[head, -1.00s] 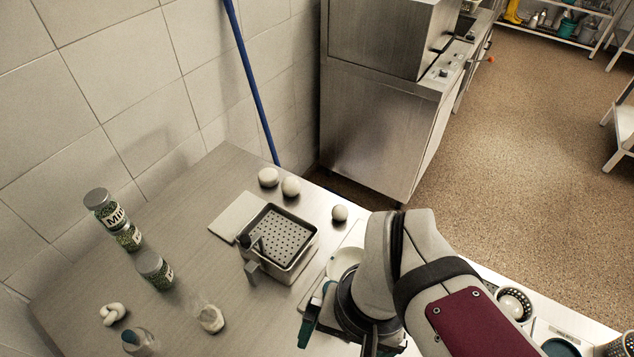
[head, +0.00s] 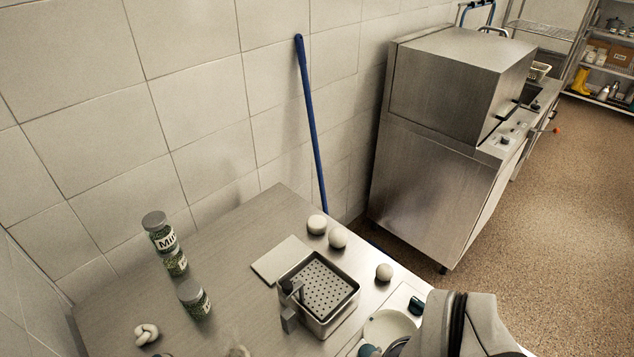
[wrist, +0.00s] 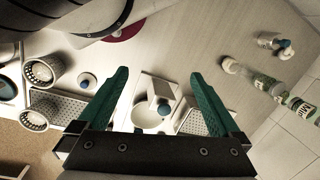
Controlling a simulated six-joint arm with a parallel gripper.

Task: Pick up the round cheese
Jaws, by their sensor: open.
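Three pale round pieces lie on the steel table in the head view: one at the back (head: 316,224), one beside it (head: 338,238) and one apart to the right (head: 384,272). I cannot tell for sure which of them is the round cheese. My gripper (wrist: 158,73) is open in the wrist view, its two green fingers spread with nothing held between them. It points down over the table, above a white block-like item (wrist: 160,90) and a pale round dish (wrist: 152,115). In the head view my arm covers the lower right and the fingers are not clearly seen.
A perforated tray (head: 345,318) with an upright handle stands near a flat white slab (head: 281,260). Jars (head: 159,231) and a knotted white piece (head: 147,334) are on the left. The tiled wall, a blue pole (head: 312,125) and a steel machine (head: 430,180) bound the back.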

